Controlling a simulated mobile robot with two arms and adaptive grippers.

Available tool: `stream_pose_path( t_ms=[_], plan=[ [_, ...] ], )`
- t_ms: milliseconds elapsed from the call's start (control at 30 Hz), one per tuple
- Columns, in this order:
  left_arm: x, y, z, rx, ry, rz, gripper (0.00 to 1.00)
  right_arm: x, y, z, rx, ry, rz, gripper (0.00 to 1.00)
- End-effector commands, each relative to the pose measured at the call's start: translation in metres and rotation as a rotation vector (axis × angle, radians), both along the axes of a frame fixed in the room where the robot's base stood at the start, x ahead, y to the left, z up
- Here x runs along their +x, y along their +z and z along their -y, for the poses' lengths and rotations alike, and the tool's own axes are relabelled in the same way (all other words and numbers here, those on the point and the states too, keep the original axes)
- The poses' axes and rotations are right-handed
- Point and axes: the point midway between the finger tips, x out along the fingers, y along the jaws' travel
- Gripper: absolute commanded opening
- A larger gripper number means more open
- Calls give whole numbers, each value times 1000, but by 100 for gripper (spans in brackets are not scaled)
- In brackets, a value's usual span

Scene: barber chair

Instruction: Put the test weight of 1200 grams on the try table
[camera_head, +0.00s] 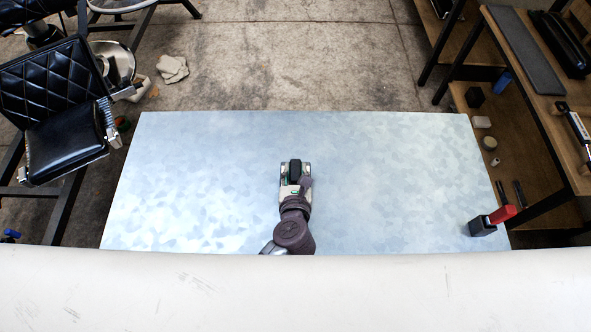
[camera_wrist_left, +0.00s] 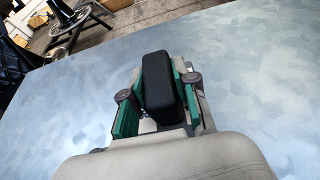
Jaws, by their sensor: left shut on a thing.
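A black rounded block (camera_head: 295,170), which looks like the test weight, is between the fingers of my left gripper (camera_head: 294,176). No mass marking can be read on it. In the left wrist view the black block (camera_wrist_left: 160,88) stands up between the green-sided fingers of my left gripper (camera_wrist_left: 160,105), which is shut on it. The try table (camera_head: 215,175) is a broad, mottled grey-blue metal top. My left gripper holds the block over its middle. I cannot tell whether the block touches the top. My right gripper is not in view.
A dark block with a red part (camera_head: 482,226) is at the table's right front corner. A black barber chair (camera_head: 65,145) stands left. A wooden bench (camera_head: 550,95) with shelves of small items stands right. Most of the metal top is bare. A pale surface (camera_head: 300,290) fills the front.

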Motion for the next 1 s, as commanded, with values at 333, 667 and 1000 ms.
stream_pose_path(
  t_ms=[333, 667, 1000],
  plan=[
    [0, -1, 0, 0, 1, -1, 50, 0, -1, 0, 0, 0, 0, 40],
    [0, 1, 0, 0, 0, 0, 54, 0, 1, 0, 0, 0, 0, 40],
    [-49, 18, 0, -2, 1, -4, 54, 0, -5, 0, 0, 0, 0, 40]
  ],
)
